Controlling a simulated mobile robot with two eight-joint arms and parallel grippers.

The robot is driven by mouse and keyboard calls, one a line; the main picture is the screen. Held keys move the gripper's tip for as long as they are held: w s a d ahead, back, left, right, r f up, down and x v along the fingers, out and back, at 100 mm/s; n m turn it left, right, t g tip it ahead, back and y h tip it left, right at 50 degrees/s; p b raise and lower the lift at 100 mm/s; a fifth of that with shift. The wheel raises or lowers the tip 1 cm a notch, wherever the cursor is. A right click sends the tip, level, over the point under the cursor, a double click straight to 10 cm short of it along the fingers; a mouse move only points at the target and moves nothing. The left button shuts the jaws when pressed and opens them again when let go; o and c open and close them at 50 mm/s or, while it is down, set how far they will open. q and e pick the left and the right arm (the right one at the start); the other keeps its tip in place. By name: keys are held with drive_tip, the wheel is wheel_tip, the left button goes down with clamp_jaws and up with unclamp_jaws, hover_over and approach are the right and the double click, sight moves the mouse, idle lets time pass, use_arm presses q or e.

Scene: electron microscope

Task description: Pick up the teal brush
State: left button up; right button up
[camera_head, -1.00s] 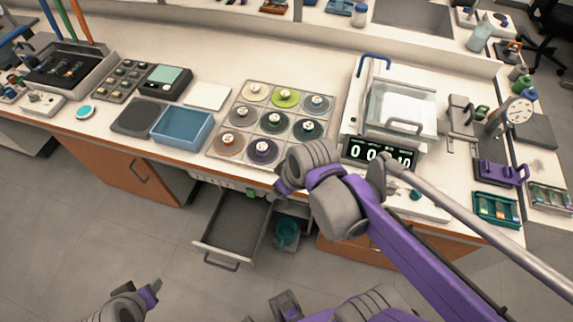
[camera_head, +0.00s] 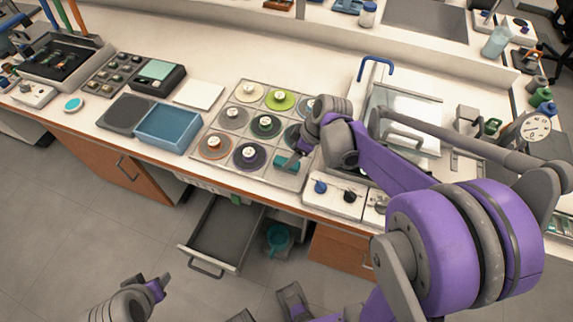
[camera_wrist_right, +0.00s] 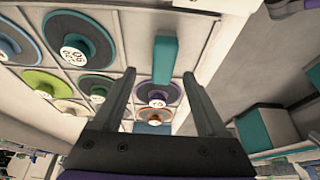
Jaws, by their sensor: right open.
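The teal brush (camera_head: 287,161) shows as a small teal block in the front right compartment of the gridded tray (camera_head: 194,152). My right gripper (camera_head: 296,158) is over that compartment and partly hides the brush. In the right wrist view, the brush (camera_wrist_right: 165,58) appears as a teal bar between the two spread fingers of the right gripper (camera_wrist_right: 158,76), with nothing held. My left gripper (camera_head: 152,283) is low at the bottom left, away from the bench; its finger opening is unclear.
Several labelled discs (camera_head: 249,153) fill the other tray compartments. A blue open box (camera_head: 168,130) stands left of the tray. A knobbed white panel (camera_head: 333,198) is just right.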

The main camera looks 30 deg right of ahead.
drive_tip(key=x, duration=0.4)
drive_tip(key=shift+s+a+f, duration=0.1)
drive_tip(key=shift+a+f, duration=0.1)
drive_tip(key=shift+f, duration=0.1)
drive_tip(key=shift+c, duration=0.2)
clamp_jaws()
